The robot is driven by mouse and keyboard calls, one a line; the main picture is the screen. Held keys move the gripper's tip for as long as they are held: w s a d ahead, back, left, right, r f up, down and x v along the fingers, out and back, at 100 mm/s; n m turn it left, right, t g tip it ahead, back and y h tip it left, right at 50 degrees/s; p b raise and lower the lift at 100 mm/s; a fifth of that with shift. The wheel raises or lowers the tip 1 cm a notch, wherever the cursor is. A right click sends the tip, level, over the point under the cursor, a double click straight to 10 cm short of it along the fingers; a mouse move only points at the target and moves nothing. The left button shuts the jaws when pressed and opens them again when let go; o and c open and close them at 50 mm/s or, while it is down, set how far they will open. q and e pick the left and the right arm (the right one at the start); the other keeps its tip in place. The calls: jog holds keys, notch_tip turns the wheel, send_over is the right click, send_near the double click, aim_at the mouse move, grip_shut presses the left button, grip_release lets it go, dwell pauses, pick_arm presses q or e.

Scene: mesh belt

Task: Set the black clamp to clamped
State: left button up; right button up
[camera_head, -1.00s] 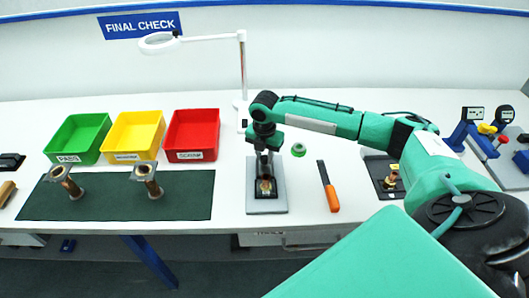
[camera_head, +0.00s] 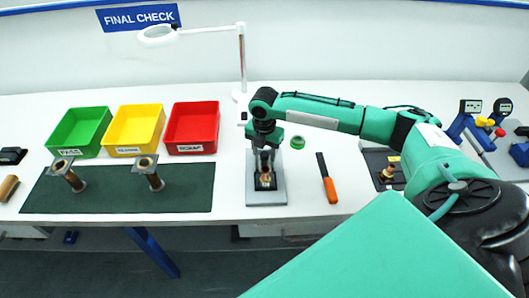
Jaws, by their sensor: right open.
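The grey fixture plate (camera_head: 250,199) lies on the white bench near the middle, with a brass part (camera_head: 265,181) on its dark centre. My right gripper (camera_head: 264,157) points down over the back of this plate, right behind the brass part. Its jaws are open, but the fingers are small and dark. The black clamp cannot be told apart from the dark gripper and dark fixture parts there, so its position is hidden. I cannot tell whether the fingers touch anything. My left gripper is not in view.
An orange-handled tool (camera_head: 328,180) and a green ring (camera_head: 298,142) lie right of the fixture. A dark green mat (camera_head: 110,193) with two flanged brass tubes lies left. Green (camera_head: 59,149), yellow (camera_head: 115,146) and red (camera_head: 177,144) bins stand behind it, near a magnifier lamp (camera_head: 241,60).

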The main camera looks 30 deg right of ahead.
aim_at(264, 155)
notch_tip(264, 155, up, 13)
jog(key=b, duration=0.3)
jog(key=shift+r, duration=0.15)
dwell(0.3)
